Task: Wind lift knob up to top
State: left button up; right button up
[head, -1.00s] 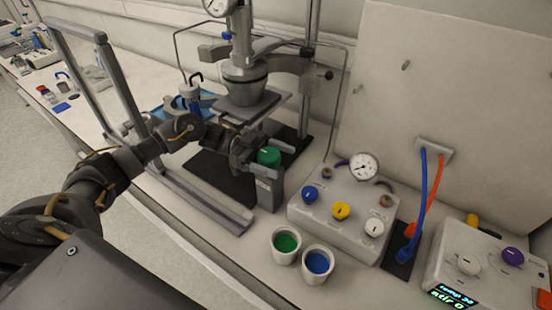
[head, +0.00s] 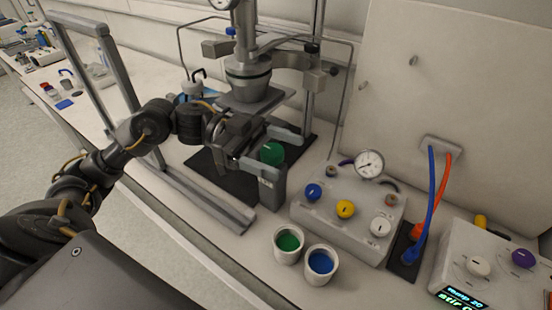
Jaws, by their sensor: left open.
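The green knob (head: 272,153) sits on top of a grey upright block (head: 271,190) at the front of the reactor stand. My left gripper (head: 275,151) comes in from the left, its fingers open on either side of the knob. I cannot tell whether either finger touches it. A grey lift plate (head: 262,107) is raised under the metal reactor vessel (head: 247,76); whether they touch is unclear. My right gripper is out of view.
A control box (head: 340,225) with blue, yellow and white knobs and a gauge stands to the right. A grey frame (head: 190,190) stands at left. A stirrer unit (head: 490,265) is at far right.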

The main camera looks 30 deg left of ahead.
pick_arm(q)
jog(key=shift+s+d+r, duration=0.3)
jog(key=shift+s+r, duration=0.05)
jog(key=shift+s, duration=0.3)
jog(key=shift+s+d+r, duration=0.3)
jog(key=shift+s, duration=0.35)
jog(key=shift+a, duration=0.1)
